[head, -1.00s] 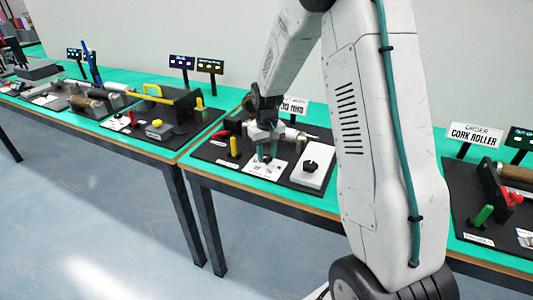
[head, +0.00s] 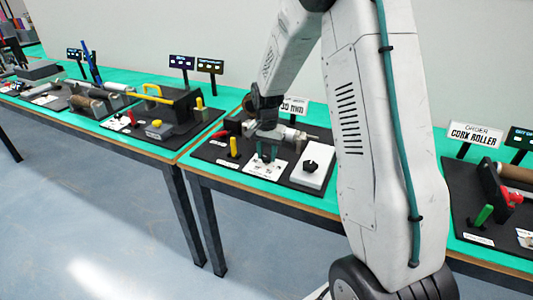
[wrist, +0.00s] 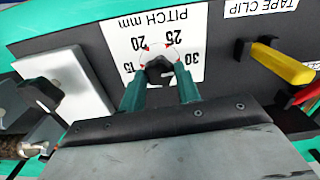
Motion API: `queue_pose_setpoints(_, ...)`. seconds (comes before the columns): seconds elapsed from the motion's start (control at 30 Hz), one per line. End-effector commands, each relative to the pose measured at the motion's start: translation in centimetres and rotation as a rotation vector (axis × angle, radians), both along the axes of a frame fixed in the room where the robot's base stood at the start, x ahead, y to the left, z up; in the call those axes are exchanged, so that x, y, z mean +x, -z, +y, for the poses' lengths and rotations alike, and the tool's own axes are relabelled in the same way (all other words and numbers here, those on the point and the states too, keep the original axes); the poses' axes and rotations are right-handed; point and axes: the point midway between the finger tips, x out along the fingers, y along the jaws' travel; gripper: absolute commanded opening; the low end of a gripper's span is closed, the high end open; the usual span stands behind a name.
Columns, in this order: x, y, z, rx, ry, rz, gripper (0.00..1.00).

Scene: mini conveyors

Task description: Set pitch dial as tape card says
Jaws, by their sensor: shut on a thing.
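The pitch dial (wrist: 158,68) is a small dark knob on a white plate (wrist: 112,36) printed "PITCH mm" with 15, 20, 25 and 30, upside down in the wrist view. My gripper (wrist: 160,80) has its teal fingers on either side of the knob and is shut on it. In the head view my gripper (head: 266,152) reaches down over the same plate (head: 264,171). Which number the dial points to I cannot tell. A white card (head: 294,106) behind the gripper, partly covered by my arm, reads "30 mm".
A white box (head: 321,164) with a black knob stands right of the plate. A yellow handle (wrist: 283,66) stands close by at the "TAPE CLIP" label (wrist: 262,7), with a red part (wrist: 308,93) near it. Other stations crowd the bench left and right.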

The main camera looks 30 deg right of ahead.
Motion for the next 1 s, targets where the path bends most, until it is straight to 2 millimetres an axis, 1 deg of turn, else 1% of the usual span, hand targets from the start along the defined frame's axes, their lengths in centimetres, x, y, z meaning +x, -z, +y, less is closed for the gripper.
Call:
queue_pose_setpoints(0.3, 0.04, -0.06, -0.02, 0.000, 0.080, -0.001, 0.10)
queue_pose_setpoints(0.73, 0.03, -0.05, -0.02, 0.000, 0.088, -0.001, 0.10)
queue_pose_setpoints(0.77, 0.03, -0.05, -0.02, 0.000, 0.088, -0.001, 0.38)
queue_pose_setpoints(0.8, 0.03, -0.05, -0.02, 0.000, 0.088, -0.001, 0.49)
queue_pose_setpoints(0.83, 0.03, -0.05, -0.02, 0.000, 0.088, -0.001, 0.54)
queue_pose_setpoints(1.0, 0.01, -0.02, 0.01, 0.000, 0.087, 0.000, 0.54)
